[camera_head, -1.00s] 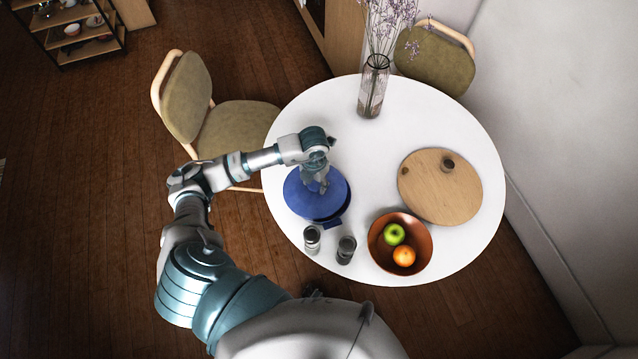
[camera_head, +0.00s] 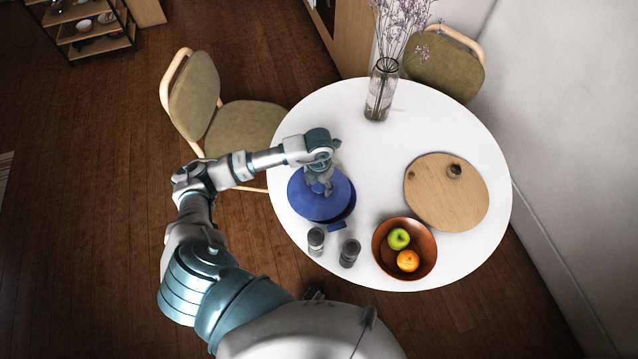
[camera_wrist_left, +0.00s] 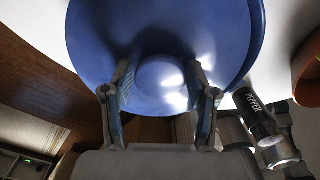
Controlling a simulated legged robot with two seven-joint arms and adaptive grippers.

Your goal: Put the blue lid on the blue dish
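The blue lid (camera_head: 308,206) lies over the blue dish on the white table. The dish's dark side shows below the lid's right edge, and its handle (camera_head: 337,226) sticks out toward the shakers. I cannot tell whether the lid sits fully flush. My left gripper (camera_head: 320,187) points down above the lid's middle. In the left wrist view, the lid (camera_wrist_left: 100,40) fills the top and its round knob (camera_wrist_left: 160,80) shows between the fingers (camera_wrist_left: 160,78). The fingers look apart, with a gap on each side of the knob. My right gripper is not in view.
Two shakers (camera_head: 316,241) (camera_head: 349,253) stand close below the dish; one reads PEPPER (camera_wrist_left: 256,115). A brown bowl (camera_head: 379,238) holds an apple and an orange. A wooden board (camera_head: 445,200) lies right, and a glass vase (camera_head: 381,90) stands at the back. The table middle is clear.

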